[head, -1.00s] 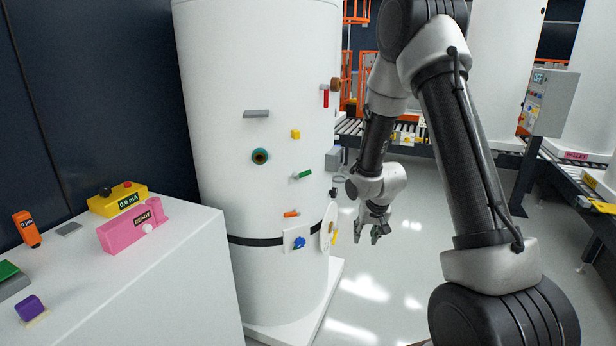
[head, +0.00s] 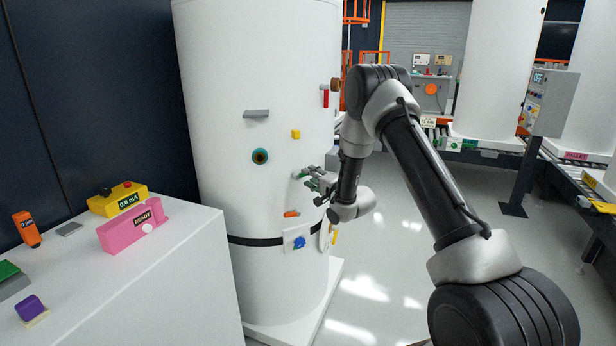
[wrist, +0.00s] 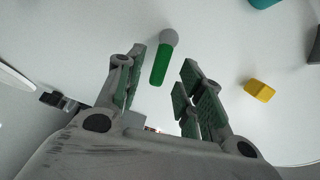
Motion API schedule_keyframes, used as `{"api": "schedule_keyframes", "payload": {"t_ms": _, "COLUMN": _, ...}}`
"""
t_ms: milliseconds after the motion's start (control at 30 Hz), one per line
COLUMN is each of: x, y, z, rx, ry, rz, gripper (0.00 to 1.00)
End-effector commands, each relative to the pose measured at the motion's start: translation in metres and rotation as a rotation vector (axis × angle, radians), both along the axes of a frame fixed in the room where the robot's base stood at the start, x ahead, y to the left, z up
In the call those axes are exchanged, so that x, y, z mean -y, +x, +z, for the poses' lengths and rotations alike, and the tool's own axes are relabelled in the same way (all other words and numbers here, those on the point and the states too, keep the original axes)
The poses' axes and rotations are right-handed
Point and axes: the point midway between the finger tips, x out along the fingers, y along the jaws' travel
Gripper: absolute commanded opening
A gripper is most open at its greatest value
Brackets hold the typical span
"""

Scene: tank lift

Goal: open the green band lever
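The green band lever (wrist: 159,66) is a short green handle with a round grey end, fixed to the white tank (head: 255,200). In the wrist view it lies between and just ahead of the tips of my gripper's two fingers. My gripper (head: 314,180) is open, with green pads on its fingers. In the head view it is close to the tank wall and largely covers the lever. I cannot tell whether the fingers touch the lever.
A yellow block (wrist: 259,90) sits on the tank to the right of my fingers in the wrist view. A white bench (head: 180,265) stands at left.

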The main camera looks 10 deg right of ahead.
Motion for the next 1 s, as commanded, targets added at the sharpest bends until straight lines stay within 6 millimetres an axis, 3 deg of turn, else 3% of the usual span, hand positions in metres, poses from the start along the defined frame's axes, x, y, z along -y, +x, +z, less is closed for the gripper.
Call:
{"api": "schedule_keyframes", "payload": {"t_ms": 200, "x": -0.008, "y": 0.021, "z": -0.001, "rx": 0.000, "ry": 0.000, "rz": 0.000, "gripper": 0.38}}
{"api": "schedule_keyframes", "payload": {"t_ms": 467, "x": -0.009, "y": 0.023, "z": -0.001, "rx": -0.001, "ry": -0.001, "rz": 0.000, "gripper": 0.38}}
{"api": "schedule_keyframes", "payload": {"t_ms": 500, "x": -0.009, "y": 0.023, "z": -0.001, "rx": -0.001, "ry": -0.001, "rz": 0.000, "gripper": 0.36}}
{"api": "schedule_keyframes", "payload": {"t_ms": 700, "x": -0.009, "y": 0.023, "z": -0.001, "rx": -0.001, "ry": -0.001, "rz": 0.000, "gripper": 0.00}}
{"api": "schedule_keyframes", "payload": {"t_ms": 1000, "x": -0.009, "y": 0.023, "z": 0.000, "rx": 0.002, "ry": -0.016, "rz": 0.000, "gripper": 0.00}}
